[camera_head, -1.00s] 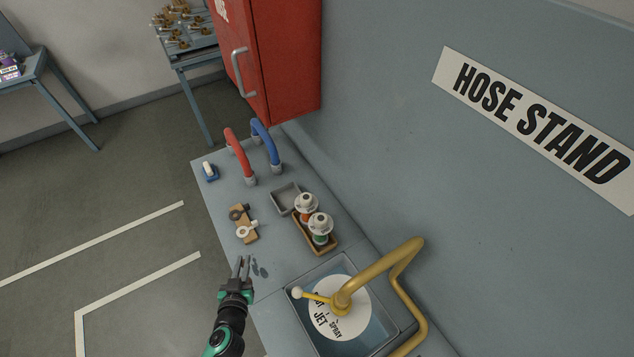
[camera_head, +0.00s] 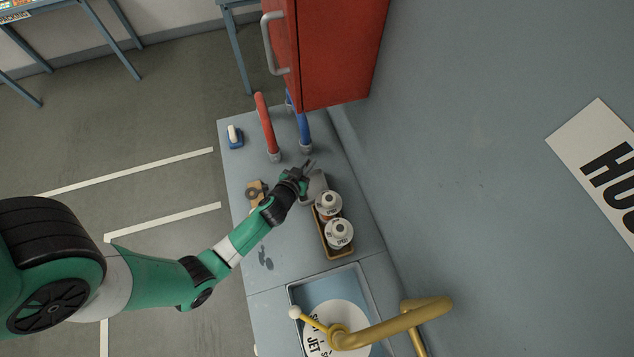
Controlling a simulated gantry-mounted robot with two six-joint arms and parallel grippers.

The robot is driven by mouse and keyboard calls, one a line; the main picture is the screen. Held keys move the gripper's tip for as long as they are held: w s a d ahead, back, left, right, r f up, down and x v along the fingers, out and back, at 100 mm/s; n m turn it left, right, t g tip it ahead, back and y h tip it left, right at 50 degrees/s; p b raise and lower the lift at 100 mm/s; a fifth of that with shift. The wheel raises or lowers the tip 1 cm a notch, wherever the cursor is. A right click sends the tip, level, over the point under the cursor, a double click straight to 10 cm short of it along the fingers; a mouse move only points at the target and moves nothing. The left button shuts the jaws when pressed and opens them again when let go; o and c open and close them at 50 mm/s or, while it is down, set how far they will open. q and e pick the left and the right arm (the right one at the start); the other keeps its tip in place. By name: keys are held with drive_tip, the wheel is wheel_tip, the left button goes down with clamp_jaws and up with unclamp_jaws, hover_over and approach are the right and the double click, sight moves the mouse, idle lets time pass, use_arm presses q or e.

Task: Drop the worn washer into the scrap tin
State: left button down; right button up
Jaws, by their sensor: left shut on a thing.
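My left gripper (camera_head: 309,167) is shut above the far edge of the scrap tin, a small square grey tray (camera_head: 316,188). What it holds is too small to make out clearly; its place over the tin fits the worn washer. The gripper and wrist hide part of the tin, and I cannot see inside it. A wooden block (camera_head: 262,186) with a dark ring (camera_head: 252,193) on it is left of the wrist, partly hidden by my arm. My right gripper is not in view.
A red hose loop (camera_head: 266,125) and a blue one (camera_head: 304,130) stand just beyond the gripper. A wooden tray (camera_head: 322,240) with two white-topped bottles (camera_head: 339,233) is close to the tin. A sink (camera_head: 290,292) with a yellow tap (camera_head: 400,318) is nearer.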

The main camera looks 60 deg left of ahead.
use_arm(q)
wheel_tip(320, 180, down, 6)
drive_tip(key=b, duration=0.5)
drive_tip(key=shift+r, duration=0.1)
drive_tip(key=c, duration=0.8)
unclamp_jaws()
drive_tip(key=v, duration=1.1)
drive_tip(key=shift+s+d+r, duration=0.1)
drive_tip(key=shift+s+d, duration=0.1)
